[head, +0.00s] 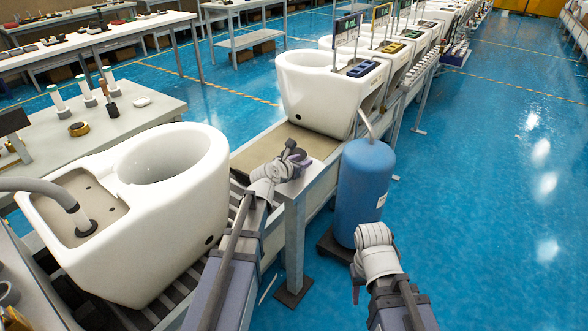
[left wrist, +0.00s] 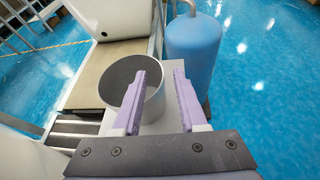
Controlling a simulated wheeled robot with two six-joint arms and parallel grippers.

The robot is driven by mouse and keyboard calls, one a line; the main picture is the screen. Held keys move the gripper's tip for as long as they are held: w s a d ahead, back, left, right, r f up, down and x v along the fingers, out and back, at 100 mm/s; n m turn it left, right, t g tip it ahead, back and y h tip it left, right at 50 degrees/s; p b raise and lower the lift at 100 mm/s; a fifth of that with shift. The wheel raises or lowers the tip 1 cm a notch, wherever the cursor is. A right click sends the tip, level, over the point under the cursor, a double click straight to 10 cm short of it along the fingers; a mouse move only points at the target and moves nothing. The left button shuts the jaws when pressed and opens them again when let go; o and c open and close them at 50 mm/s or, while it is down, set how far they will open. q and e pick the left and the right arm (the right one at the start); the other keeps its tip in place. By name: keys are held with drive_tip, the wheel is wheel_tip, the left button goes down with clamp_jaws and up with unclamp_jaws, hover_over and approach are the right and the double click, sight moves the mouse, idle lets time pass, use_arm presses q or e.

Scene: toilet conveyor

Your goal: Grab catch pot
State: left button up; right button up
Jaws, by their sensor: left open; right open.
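In the left wrist view, the catch pot (left wrist: 152,105) is a grey, hollow round pot with a wide, dark opening. It stands on a light grey stand top. My left gripper (left wrist: 160,78) is open. Its left finger overlaps the opening and its right finger is outside the right rim, so the pot's right wall appears between them. Contact cannot be told. In the head view, my left gripper (head: 296,157) is over the narrow stand and hides most of the pot. My right gripper (head: 357,284) is low over the floor, open, with no object seen in it.
A blue tank (head: 364,190) stands just right of the stand (head: 293,235). A white toilet (head: 125,215) is on the conveyor at the left, and another toilet (head: 320,100) is beyond the stand. A grey side table (head: 150,118) holds small tools. Blue floor is clear at the right.

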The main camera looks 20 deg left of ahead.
use_arm(q)
drive_tip(key=shift+w+d+f, duration=0.2)
drive_tip(key=shift+w+f, duration=0.1)
drive_tip(key=shift+w, duration=0.35)
drive_tip(key=shift+c, duration=0.2)
drive_tip(key=shift+s, duration=0.1)
clamp_jaws()
